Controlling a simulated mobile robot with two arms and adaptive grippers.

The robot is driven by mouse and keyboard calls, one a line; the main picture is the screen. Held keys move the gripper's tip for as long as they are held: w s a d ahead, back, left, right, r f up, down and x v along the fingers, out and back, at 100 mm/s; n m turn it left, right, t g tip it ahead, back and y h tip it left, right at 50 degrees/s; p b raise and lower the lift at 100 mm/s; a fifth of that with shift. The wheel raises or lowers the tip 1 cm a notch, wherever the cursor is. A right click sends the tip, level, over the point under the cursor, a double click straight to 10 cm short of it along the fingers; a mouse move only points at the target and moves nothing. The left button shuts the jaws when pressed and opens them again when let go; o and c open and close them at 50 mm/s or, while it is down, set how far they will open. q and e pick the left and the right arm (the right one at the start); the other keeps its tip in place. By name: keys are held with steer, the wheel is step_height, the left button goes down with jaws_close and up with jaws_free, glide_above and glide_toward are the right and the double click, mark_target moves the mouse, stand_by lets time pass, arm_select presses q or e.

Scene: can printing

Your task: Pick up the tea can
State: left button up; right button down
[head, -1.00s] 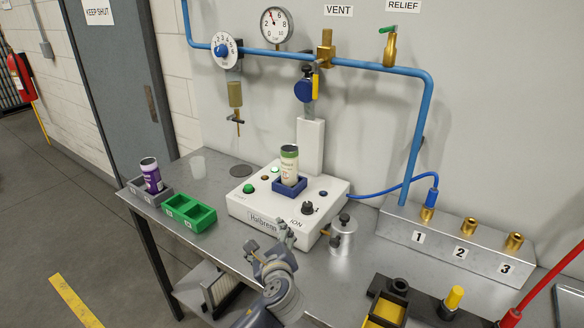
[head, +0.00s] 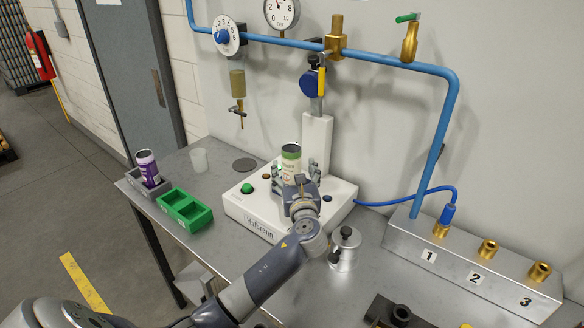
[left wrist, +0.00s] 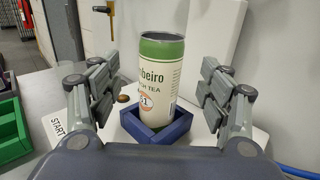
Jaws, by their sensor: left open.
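The tea can (head: 291,160), cream with a green band and an open top, stands in the blue square holder on the white printing machine (head: 246,213). My left gripper (head: 294,170) is open at the machine. In the left wrist view its fingers (left wrist: 158,92) are on either side of the can with a gap on each side. The gripper hides the front of the holder in the head view. My right gripper is not in view.
A purple can (head: 147,167) stands in a grey tray at the left, beside an empty green two-slot tray (head: 186,212). A translucent cup (head: 199,160) stands behind. A metal canister (head: 345,246) is close to the right of my left gripper. Blue pipes and valves run above.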

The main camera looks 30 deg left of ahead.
mark_target(293, 164)
arm_select(q)
steer(key=shift+w+a, duration=0.3)
steer(key=shift+w, duration=0.1)
steer(key=shift+w+a+f, duration=0.1)
steer(key=shift+w, duration=0.15)
steer(key=p+x, duration=0.1)
steer(key=x, duration=0.3)
steer(key=shift+w+a+p, duration=0.1)
steer(key=shift+a+p, duration=0.15)
steer(key=shift+p, duration=0.1)
steer(key=shift+w+a, duration=0.15)
steer(key=shift+w, duration=0.2)
steer(key=c, duration=0.8)
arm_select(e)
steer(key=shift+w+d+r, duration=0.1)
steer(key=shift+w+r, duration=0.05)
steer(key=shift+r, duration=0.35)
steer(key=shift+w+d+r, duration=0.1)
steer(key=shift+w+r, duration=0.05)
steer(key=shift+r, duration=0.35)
